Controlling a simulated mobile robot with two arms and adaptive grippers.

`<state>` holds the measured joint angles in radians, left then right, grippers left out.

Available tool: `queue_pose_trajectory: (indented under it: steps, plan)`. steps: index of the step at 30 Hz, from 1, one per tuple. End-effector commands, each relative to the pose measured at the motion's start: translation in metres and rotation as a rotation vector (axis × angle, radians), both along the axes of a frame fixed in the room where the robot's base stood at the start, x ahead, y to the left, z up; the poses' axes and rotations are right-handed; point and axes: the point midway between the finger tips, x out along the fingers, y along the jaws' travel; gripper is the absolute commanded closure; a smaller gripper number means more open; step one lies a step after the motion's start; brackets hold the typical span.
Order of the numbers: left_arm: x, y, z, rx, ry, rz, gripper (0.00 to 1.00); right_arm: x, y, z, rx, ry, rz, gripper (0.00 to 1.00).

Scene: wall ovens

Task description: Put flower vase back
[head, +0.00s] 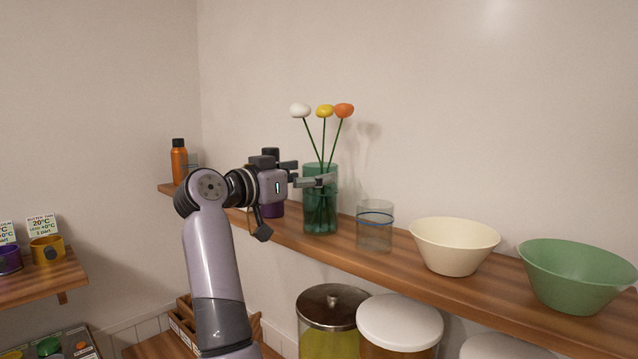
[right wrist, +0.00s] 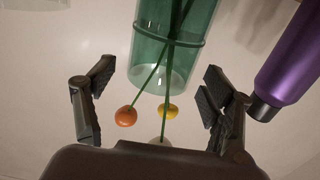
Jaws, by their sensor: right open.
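The flower vase (head: 320,212) is a green glass cylinder standing upright on the wooden wall shelf. It holds a white, a yellow and an orange flower on green stems. My right gripper (head: 315,181) is open and empty at the height of the vase's upper part, coming from the left. In the right wrist view the vase (right wrist: 172,40) shows upside down, its rim and flowers lying between the open fingers (right wrist: 153,103). I see no clear contact of the fingers with the glass. My left gripper is not in view.
A clear glass with a blue band (head: 374,232), a cream bowl (head: 453,252) and a green bowl (head: 575,275) stand right of the vase. A purple bottle (right wrist: 290,65) is close beside the fingers. An orange bottle (head: 179,163) is at the shelf's left end. Lidded jars (head: 399,325) stand below.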

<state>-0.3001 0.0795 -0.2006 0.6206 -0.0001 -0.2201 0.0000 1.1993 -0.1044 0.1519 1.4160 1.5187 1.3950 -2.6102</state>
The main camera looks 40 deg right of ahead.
Motion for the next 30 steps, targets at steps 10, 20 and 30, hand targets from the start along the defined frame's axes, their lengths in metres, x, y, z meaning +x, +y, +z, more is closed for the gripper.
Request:
queue_pose_trajectory:
  steps: [10, 20, 30]
  plan:
    - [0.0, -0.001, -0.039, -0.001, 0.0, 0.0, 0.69, -0.006, 0.069, -0.003, 0.0, -0.001, 0.003, 0.24]
    - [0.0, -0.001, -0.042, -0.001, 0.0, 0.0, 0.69, -0.007, 0.082, 0.0, -0.001, 0.0, 0.0, 0.24]
    - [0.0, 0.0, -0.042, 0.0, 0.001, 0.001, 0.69, -0.007, 0.082, 0.0, -0.001, 0.0, 0.0, 0.24]
